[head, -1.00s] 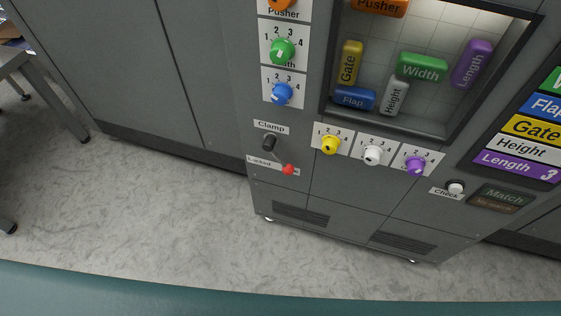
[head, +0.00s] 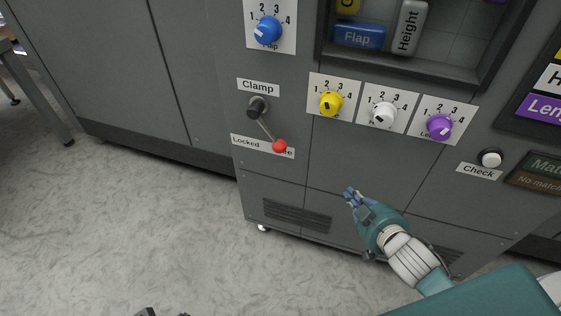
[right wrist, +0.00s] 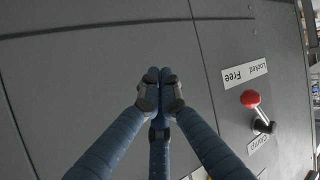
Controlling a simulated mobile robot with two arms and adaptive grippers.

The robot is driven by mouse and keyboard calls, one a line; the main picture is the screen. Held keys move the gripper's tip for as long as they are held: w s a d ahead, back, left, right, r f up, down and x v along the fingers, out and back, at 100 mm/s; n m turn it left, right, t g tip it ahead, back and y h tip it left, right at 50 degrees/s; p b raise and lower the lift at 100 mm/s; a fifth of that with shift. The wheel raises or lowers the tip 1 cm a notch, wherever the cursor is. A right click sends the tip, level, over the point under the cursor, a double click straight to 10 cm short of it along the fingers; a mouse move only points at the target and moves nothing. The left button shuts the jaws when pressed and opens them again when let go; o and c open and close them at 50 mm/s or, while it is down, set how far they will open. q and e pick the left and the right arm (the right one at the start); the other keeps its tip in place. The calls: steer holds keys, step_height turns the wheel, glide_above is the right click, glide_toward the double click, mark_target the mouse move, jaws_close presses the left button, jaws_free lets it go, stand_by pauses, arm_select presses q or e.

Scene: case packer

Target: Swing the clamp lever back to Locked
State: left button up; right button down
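The clamp lever (head: 266,127) is on the grey cabinet front, under the Clamp label. It slants down and right from its dark pivot, and its red knob (head: 279,146) is at the Free end of the Locked/Free label (head: 249,142). In the right wrist view the red knob (right wrist: 250,98) is right of my fingers. My right gripper (head: 351,194) is below and right of the lever, apart from it. Its fingertips (right wrist: 160,75) are together with nothing between them. Small dark pieces at the bottom edge of the head view may be my left gripper.
Yellow (head: 331,103), white (head: 383,112) and purple (head: 439,127) dials sit right of the lever, with a blue dial (head: 268,30) above. A white Check button (head: 490,158) is further right. The panel between lever and gripper is clear.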

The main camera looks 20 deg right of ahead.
arm_select(q)
step_height(320, 180, down, 8)
arm_select(e)
steer(key=w+a+r+n+y, duration=0.1)
steer(key=a+r+n+y, duration=0.4)
steer(key=r+n+y, duration=0.6)
arm_select(q)
step_height(320, 180, up, 9)
steer(key=b, duration=0.2)
steer(key=shift+s+a+b, duration=0.15)
steer(key=shift+s+b, duration=0.05)
steer(key=shift+b, duration=0.1)
arm_select(e)
steer(key=w+a+m+y, duration=0.1)
steer(key=w+a, duration=0.7)
steer(key=w, duration=0.2)
steer(key=shift+a+r+m, duration=0.15)
steer(key=shift+a+m, duration=0.15)
steer(key=shift+m, duration=0.1)
